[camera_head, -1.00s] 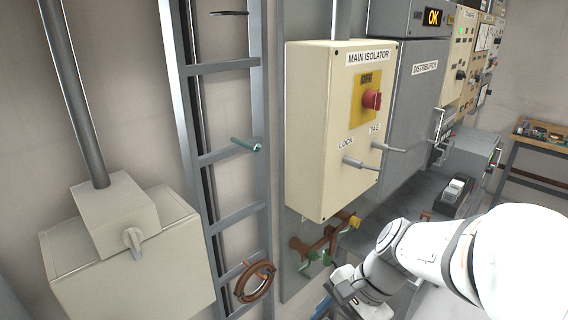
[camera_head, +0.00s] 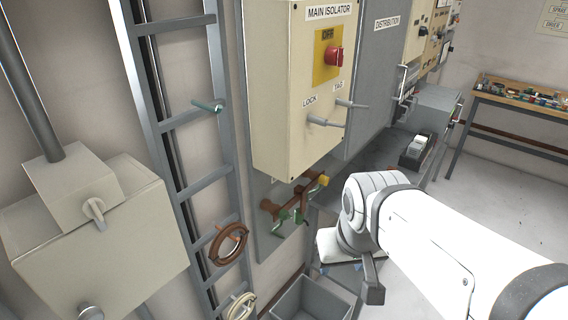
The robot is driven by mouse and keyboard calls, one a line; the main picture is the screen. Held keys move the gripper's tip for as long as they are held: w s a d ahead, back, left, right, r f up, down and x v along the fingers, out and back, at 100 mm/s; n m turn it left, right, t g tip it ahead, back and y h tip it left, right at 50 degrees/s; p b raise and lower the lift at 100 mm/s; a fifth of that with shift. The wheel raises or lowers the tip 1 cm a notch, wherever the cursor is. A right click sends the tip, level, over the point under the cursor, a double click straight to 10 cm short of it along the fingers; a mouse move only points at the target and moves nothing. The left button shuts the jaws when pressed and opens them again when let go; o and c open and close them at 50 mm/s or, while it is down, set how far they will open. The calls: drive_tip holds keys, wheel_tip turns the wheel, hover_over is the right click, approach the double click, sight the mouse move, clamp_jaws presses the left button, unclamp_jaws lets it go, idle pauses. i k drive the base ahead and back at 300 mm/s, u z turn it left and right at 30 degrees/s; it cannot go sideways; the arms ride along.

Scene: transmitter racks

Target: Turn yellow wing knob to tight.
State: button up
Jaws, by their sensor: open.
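The yellow wing knob (camera_head: 323,180) is small in the head view. It sits at the right end of a brown metal bar assembly (camera_head: 301,193), low on the grey wall panel below the main isolator box. Green fittings (camera_head: 284,214) hang at the lower left of the same assembly. My gripper (camera_head: 372,290) shows only in part, as a dark grey piece below my white arm. It is open, to the right of and below the knob in the picture, and apart from it. My arm hides the rest of the gripper.
The cream main isolator box (camera_head: 285,100) with its red switch (camera_head: 333,56) and projecting pegs overhangs the knob. A cable ladder (camera_head: 205,185) stands left. A grey open bin (camera_head: 300,300) is on the floor below. A bench (camera_head: 520,100) stands at far right.

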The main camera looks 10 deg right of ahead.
sight(323, 179)
drive_tip(key=u, duration=0.05)
drive_tip(key=k, duration=1.1)
drive_tip(key=z, duration=0.4)
drive_tip(key=i, duration=1.6)
drive_tip(key=u, duration=0.75)
